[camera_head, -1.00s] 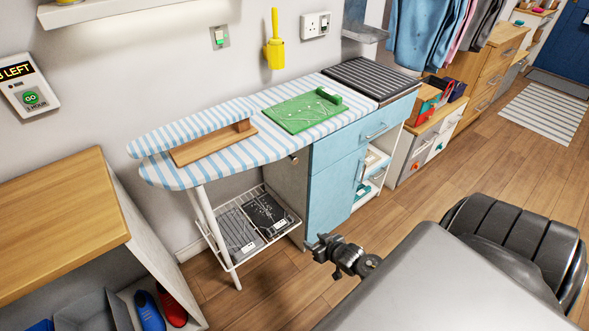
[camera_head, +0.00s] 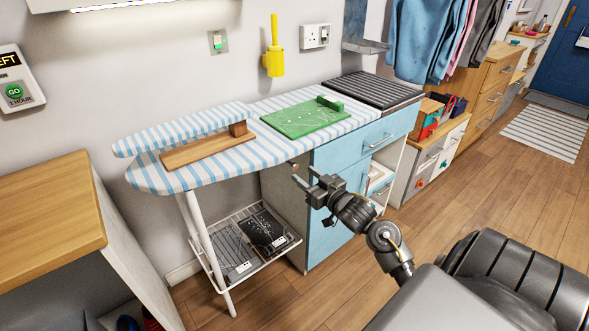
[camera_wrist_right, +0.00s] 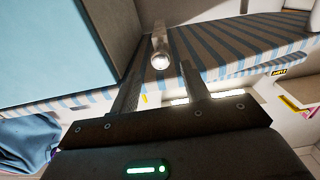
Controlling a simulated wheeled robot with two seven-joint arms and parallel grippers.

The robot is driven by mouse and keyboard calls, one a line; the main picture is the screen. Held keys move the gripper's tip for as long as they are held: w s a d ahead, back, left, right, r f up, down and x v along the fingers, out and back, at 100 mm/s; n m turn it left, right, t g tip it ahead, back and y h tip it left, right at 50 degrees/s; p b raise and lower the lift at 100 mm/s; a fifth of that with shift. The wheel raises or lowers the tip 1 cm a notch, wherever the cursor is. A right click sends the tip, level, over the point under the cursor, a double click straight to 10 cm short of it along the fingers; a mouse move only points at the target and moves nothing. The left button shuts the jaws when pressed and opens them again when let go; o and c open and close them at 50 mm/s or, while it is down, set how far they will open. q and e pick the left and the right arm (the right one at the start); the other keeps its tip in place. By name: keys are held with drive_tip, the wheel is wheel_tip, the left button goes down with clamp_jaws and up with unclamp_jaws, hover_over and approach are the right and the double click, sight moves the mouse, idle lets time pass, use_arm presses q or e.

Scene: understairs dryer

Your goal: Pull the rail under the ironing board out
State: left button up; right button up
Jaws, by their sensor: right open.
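The ironing board (camera_head: 240,157) has a blue and white striped cover and reaches left from a blue cabinet. Under it, beside the cabinet, the small round end of the rail (camera_head: 294,166) shows. In the right wrist view the rail (camera_wrist_right: 160,57) is a short pale rod with a round end, close under the striped cloth. My right gripper (camera_head: 303,176) is open and empty, just in front of the rail's end. In the right wrist view its fingers (camera_wrist_right: 161,78) stand on either side of the line to the rail, apart from it. My left gripper is not in view.
The blue cabinet (camera_head: 337,205) stands close behind my right gripper. A wire shelf (camera_head: 240,275) with dark items hangs by the white leg (camera_head: 205,240). A green board (camera_head: 302,119) and a wooden piece (camera_head: 205,147) lie on top. The floor in front is clear.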

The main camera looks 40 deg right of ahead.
sight(296, 168)
drive_tip(key=w, duration=0.6)
clamp_jaws()
